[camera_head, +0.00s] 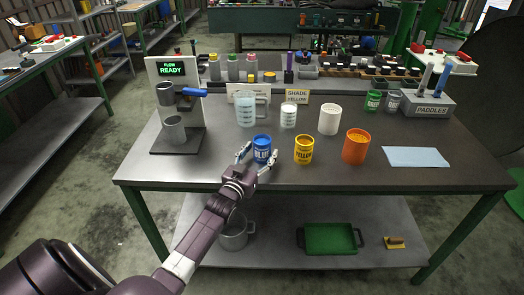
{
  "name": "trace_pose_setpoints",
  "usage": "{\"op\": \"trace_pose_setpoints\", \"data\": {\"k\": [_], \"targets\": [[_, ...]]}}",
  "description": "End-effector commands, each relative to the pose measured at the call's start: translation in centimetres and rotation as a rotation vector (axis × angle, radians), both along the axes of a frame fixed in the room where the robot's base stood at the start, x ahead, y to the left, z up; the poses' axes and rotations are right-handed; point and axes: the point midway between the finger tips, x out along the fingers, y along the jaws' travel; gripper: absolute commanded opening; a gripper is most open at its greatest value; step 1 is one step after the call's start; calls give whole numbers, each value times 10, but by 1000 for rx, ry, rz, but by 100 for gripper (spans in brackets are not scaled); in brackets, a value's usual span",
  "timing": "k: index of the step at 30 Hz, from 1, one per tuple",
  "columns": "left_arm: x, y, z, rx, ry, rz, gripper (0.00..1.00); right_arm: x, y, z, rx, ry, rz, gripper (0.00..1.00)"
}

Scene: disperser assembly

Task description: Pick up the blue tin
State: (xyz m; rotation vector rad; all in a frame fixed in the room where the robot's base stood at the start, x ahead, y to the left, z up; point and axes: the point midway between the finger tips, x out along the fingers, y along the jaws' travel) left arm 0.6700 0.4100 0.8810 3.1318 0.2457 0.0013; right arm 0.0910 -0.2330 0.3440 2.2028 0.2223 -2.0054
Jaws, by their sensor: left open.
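The blue tin (262,149) stands upright near the front edge of the dark table, with a white label on its front. My left gripper (256,156) is open, with one finger on each side of the tin's lower part. The left finger is close to the tin's left side and the right finger is by its right side; I cannot tell whether either touches it. My right gripper is not in view.
A yellow tin (304,150) and an orange cup (355,146) stand to the right. Behind are a clear beaker (245,110) and a white cup (329,119). A dispenser (178,120) stands left. A light blue cloth (415,156) lies right.

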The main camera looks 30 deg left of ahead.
Motion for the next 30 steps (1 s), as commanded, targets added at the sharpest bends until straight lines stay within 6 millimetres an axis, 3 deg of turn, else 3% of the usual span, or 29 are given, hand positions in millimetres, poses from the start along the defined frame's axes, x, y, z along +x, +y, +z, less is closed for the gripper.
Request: {"op": "trace_pose_setpoints", "data": {"k": [2, 17, 30], "targets": [[0, 0, 0, 0, 0, 0, 60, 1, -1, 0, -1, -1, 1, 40], [0, 0, 1, 0, -3, 0, 8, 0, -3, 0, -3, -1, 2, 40], [0, 0, 4, 0, -3, 0, 8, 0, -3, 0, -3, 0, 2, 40]]}}
